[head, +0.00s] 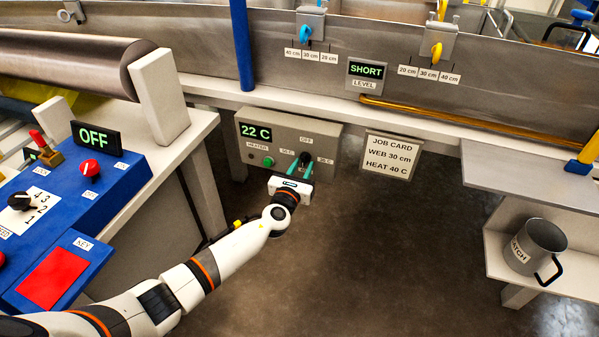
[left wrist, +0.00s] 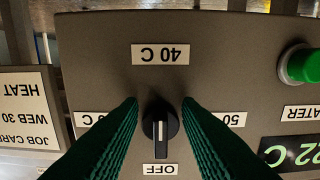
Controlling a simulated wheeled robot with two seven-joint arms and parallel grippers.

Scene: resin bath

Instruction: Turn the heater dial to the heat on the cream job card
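The cream job card (head: 390,155) on the trough's front reads WEB 30 cm, HEAT 40 C; part of it shows upside down in the left wrist view (left wrist: 22,112). The black heater dial (left wrist: 160,122) is on the grey heater box (head: 236,160). Its white line points at the OFF label (left wrist: 160,169). The 40 C label (left wrist: 160,54) is on the opposite side, with other heat labels at the sides, partly hidden by my fingers. My left gripper (left wrist: 161,108) is open, its green fingers on either side of the dial with visible gaps. My right gripper is out of view.
The heater display (head: 256,132) reads 22 C, beside a green button (head: 268,162). A blue control panel (head: 95,205) with an OFF display stands at left. A level sign (head: 366,73) reads SHORT. A grey catch jug (head: 536,248) stands on the right shelf.

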